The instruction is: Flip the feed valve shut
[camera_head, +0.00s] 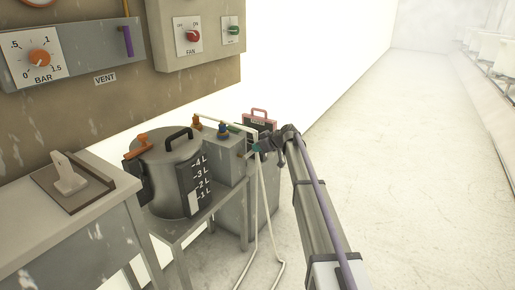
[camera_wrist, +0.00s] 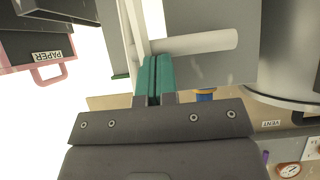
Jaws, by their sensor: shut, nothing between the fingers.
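No part in view is labelled as the feed valve. My gripper (camera_head: 258,147) is at the right of a grey metal box (camera_head: 225,155) beside the pot. Its teal fingers (camera_wrist: 153,78) are shut together and empty in the wrist view. Just beyond the fingertips lies a pale grey round bar (camera_wrist: 195,42), in front of the grey box face. I cannot tell whether they touch. A blue fitting (camera_head: 223,130) and an orange fitting (camera_head: 197,122) stand on top of the box. The blue one also shows partly behind my gripper in the wrist view (camera_wrist: 205,96).
A steel pot (camera_head: 160,165) with a litre scale stands left of the box on a metal stand. White pipes (camera_head: 262,215) run down near my gripper. A pink-framed case (camera_head: 262,117) stands behind. Wall panels carry BAR, VENT and FAN controls. The floor (camera_head: 420,160) at right is clear.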

